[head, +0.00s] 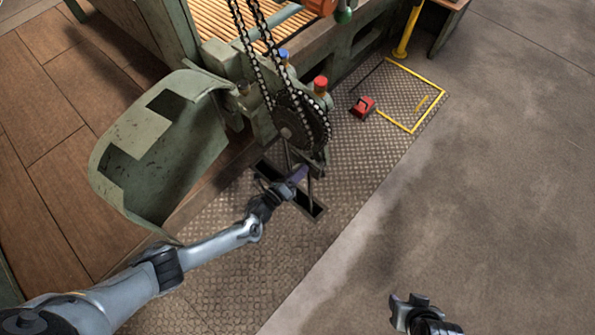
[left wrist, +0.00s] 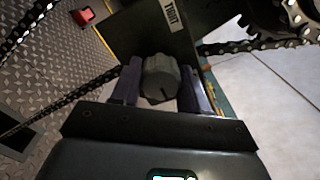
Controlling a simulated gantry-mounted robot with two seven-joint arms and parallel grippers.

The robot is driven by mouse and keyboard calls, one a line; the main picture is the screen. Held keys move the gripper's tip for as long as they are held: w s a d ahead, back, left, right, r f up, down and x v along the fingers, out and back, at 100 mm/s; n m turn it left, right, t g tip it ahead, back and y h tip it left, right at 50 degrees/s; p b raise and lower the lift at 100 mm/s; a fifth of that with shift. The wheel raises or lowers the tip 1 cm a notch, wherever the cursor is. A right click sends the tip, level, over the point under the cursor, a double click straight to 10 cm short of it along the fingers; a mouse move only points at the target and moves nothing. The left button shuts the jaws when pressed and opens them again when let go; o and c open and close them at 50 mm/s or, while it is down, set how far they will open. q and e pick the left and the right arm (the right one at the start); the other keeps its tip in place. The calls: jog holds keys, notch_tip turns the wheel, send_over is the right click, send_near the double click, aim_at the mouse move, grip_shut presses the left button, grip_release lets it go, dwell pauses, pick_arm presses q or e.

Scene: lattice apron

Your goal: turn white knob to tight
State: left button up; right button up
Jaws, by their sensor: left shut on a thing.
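The knob (left wrist: 161,80) looks grey-white and ribbed, with a dark mark on its face, in the left wrist view. It sits in front of a dark green plate that bears a white TIGHT label (left wrist: 171,14). My left gripper (head: 299,174) is at the machine's lower end below the chain sprocket in the head view. Its purple fingers stand on both sides of the knob and are shut on it. The knob cannot be made out in the head view. My right gripper (head: 411,303) is at the bottom right over the floor, away from the machine; its jaw opening is unclear.
Chains (head: 263,62) and a sprocket (head: 300,122) hang close above my left gripper. A curved green guard (head: 150,165) is to the left. A dark floor slot (head: 309,202) lies below. A red pedal (head: 362,107) is on the plate. Concrete floor at right is clear.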

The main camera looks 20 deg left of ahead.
pick_arm(q)
jog(key=shift+d, duration=0.1)
jog(key=o, duration=1)
jog(key=shift+o, duration=0.2)
jog(key=p+v, duration=0.4)
jog(key=v, duration=0.6)
jog(key=shift+s, duration=0.45)
